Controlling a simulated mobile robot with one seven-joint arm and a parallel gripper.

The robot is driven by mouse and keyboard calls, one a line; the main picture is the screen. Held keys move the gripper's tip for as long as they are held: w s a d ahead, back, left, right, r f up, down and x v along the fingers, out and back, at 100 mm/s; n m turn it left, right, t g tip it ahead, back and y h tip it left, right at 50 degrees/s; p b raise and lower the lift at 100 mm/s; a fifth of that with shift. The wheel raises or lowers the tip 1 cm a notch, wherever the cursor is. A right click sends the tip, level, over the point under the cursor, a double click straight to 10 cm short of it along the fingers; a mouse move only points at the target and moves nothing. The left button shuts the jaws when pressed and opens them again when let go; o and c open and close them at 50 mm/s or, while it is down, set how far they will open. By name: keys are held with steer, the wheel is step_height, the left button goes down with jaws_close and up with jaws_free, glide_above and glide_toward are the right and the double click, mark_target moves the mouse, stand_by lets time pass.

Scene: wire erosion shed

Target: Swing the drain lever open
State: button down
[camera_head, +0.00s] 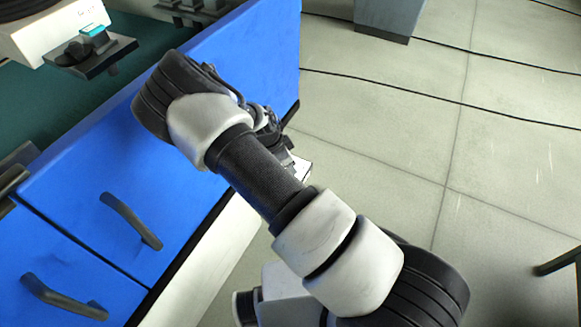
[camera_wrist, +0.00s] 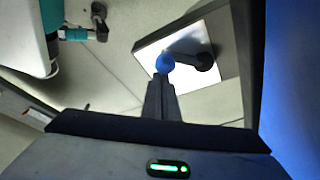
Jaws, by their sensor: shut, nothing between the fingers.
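In the wrist view, a dark lever arm (camera_wrist: 187,54) with a round blue knob (camera_wrist: 165,63) at its left end stands in front of a bright white plate (camera_wrist: 150,53). The lever's thick dark pivot end (camera_wrist: 206,62) is at the plate's right. I take this to be the drain lever. My gripper (camera_wrist: 160,80) is shut and empty. Its fingertips appear right at the near side of the blue knob; I cannot tell whether they touch it. In the head view my arm hides the lever and most of the gripper.
A blue cabinet (camera_head: 215,95) with dark handles (camera_head: 130,222) stands left of my arm; its blue side (camera_wrist: 290,90) is close at right in the wrist view. Dark cables (camera_head: 440,98) cross the open floor (camera_head: 380,150) at right. A teal fitting (camera_wrist: 74,34) shows at upper left.

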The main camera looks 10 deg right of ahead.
steer(key=shift+a, duration=0.15)
steer(key=d, duration=0.1)
steer(key=d+b, duration=0.1)
steer(key=d, duration=0.1)
steer(key=shift+w+d+f, duration=0.1)
steer(key=shift+w+d, duration=0.1)
steer(key=shift+d, duration=0.1)
steer(key=w+p+v, duration=0.1)
steer(key=v, duration=0.9)
steer(key=shift+s+d, duration=0.2)
steer(key=shift+d, duration=0.1)
